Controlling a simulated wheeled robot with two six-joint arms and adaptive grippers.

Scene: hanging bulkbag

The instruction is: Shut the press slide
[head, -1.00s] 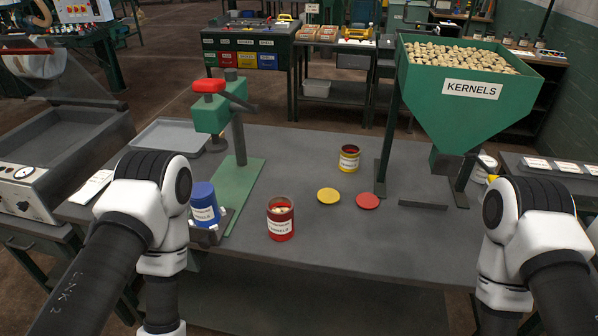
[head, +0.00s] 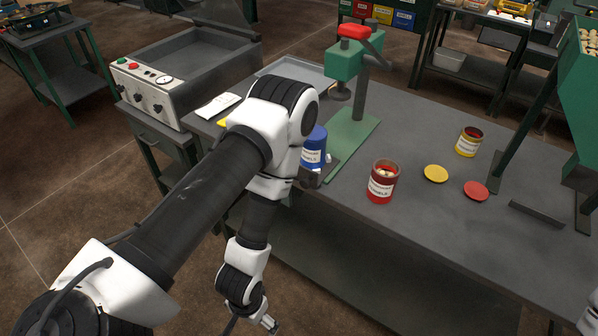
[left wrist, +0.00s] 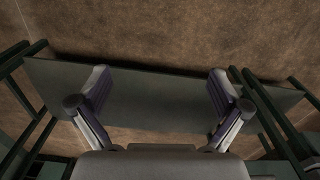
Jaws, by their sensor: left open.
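The green press (head: 345,75) with a red top stands on a green base plate at the left part of the grey table. A blue can (head: 313,148) stands at the near end of the press base, partly hidden by my left arm. A dark slide part (head: 328,170) shows beside the can's foot, out in front of the press head; the arm hides much of it. My left gripper (head: 268,323) hangs low in front of the table, away from the press. In the left wrist view my gripper (left wrist: 158,95) is open and empty. My right gripper is out of view.
An open red can (head: 382,182), a yellow lid (head: 436,174), a red lid (head: 476,191) and a yellow can (head: 468,141) are on the table (head: 440,240). A grey machine (head: 165,80) stands left. The left wrist view shows a grey shelf (left wrist: 160,100) above brown floor.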

